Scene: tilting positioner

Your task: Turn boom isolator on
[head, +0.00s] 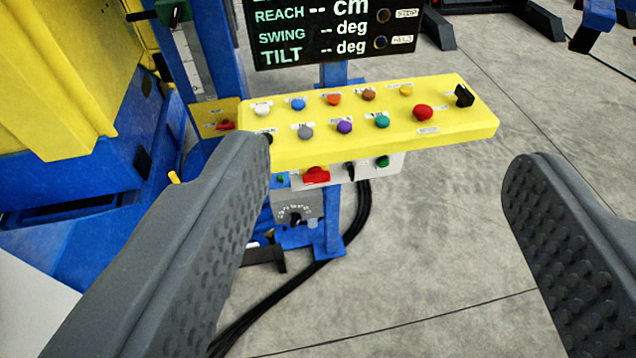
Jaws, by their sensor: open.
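My gripper (388,165) is open and empty, with one dark grey finger on each side of the view. Between and beyond the fingers is a yellow control panel (300,150) with several coloured buttons. A red switch handle (316,175) sits on a white box under the panel, with a black lever (350,171) and a green knob (383,162) to its right. A black knob (464,96) is at the panel's right end. A small red handle (225,125) is on a yellow plate at the left. The labels are too small to tell which is the boom isolator.
A black display (335,30) reading REACH, SWING and TILT stands behind the panel, showing dashes. A grey box with a dial (295,213) is below. Blue and yellow machinery (60,90) fills the left. Black cables run down the blue post.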

